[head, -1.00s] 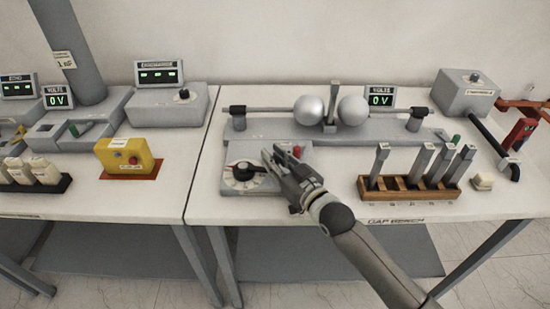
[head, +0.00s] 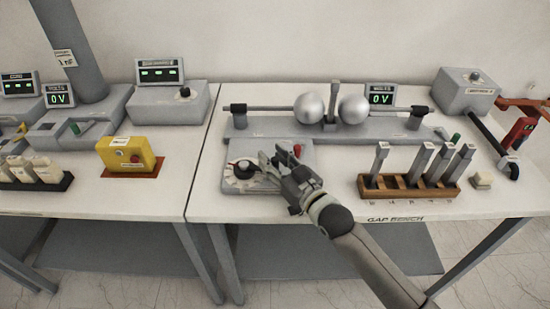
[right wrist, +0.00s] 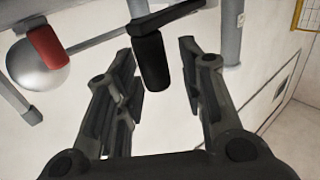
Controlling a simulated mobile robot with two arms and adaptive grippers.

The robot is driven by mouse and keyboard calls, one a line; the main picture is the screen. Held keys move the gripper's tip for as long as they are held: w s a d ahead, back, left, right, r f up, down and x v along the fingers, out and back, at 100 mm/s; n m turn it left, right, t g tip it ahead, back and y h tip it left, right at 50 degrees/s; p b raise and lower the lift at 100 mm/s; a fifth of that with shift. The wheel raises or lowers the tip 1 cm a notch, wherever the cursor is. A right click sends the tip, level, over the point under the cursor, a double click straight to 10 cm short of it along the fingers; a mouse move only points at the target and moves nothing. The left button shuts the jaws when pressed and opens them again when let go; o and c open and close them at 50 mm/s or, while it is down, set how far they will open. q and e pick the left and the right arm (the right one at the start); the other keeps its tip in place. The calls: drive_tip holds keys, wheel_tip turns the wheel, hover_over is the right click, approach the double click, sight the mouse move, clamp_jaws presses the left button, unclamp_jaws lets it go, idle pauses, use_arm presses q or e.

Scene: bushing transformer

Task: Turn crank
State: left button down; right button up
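The crank (head: 243,169) is a black knob with an arm, set on a grey box with a marked dial on the right-hand table, left of my right gripper. My right gripper (head: 270,163) is just above the box and partly hides it. In the right wrist view, the two fingers of my right gripper (right wrist: 160,82) are spread apart. A black upright handle (right wrist: 152,63), which looks like the crank's grip, shows between or just beyond the fingertips, with visible gaps on both sides. My left gripper is not in view.
A red knob (head: 297,150) stands on the same box, close to the gripper. Behind is a stand with two metal spheres (head: 309,108). A wooden rack (head: 410,192) with several grey rods is to the right. A yellow box (head: 128,154) sits on the left table.

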drive_tip(key=shift+d, duration=0.1)
drive_tip(key=v, duration=1.2)
idle(0.4)
